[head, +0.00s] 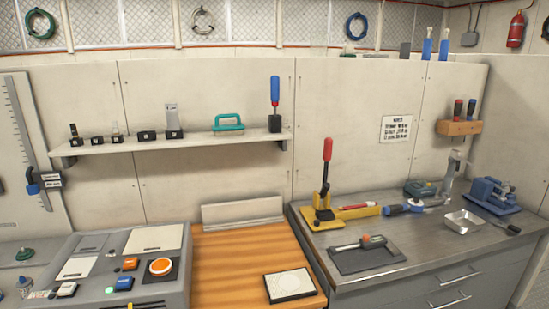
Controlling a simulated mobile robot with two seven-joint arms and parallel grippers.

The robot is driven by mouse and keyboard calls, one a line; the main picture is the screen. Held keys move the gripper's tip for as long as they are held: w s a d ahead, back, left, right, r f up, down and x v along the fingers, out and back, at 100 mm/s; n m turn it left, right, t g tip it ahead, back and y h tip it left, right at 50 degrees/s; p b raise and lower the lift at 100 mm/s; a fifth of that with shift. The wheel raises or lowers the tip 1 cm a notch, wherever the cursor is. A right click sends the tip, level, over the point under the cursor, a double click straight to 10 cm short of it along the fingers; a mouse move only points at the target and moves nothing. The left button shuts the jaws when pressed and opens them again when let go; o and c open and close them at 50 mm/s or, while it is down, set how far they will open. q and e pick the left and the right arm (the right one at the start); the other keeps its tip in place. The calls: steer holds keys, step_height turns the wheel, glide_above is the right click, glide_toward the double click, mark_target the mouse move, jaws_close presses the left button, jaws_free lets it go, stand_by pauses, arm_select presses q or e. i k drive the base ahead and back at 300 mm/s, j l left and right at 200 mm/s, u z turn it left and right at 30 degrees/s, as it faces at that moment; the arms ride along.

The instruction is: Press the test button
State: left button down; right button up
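A grey control console (90,295) stands at the lower left. I cannot read any label, so I cannot tell which one is the test button. Neither of my grippers is in view, and nothing touches the console's controls.
Right of the console is a wooden top (235,255) with a black-edged white pad (289,285). A metal bench (430,245) at right holds a red-handled press (325,180), tools and a small tray (463,222). A wall shelf (185,143) holds small items above.

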mark_target(67, 288)
steer(key=u, duration=1.4)
